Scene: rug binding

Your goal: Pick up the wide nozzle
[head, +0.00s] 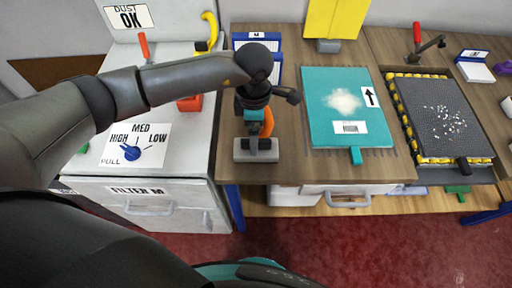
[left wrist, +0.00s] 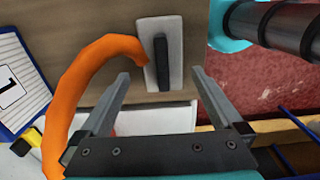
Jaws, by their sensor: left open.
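A light grey rectangular piece with a dark bar on it, apparently the wide nozzle (head: 242,156), lies on the wooden table near its front edge. In the left wrist view the nozzle (left wrist: 173,33) is just beyond my left gripper (left wrist: 161,72), whose two fingers are open with nothing between them. In the head view my left gripper (head: 258,138) points down over the nozzle, and the arm partly hides it. A curved orange piece (left wrist: 84,70) stands beside the left finger; it also shows in the head view (head: 267,122). My right gripper is not in view.
A teal mat (head: 320,90) with pale powder and a dark tray (head: 408,158) with yellow edging lie to the right. A white cabinet (head: 180,192) with a blue dial (head: 131,152) stands at left. Blue-framed card (left wrist: 15,75) is near the orange piece. Red floor lies in front.

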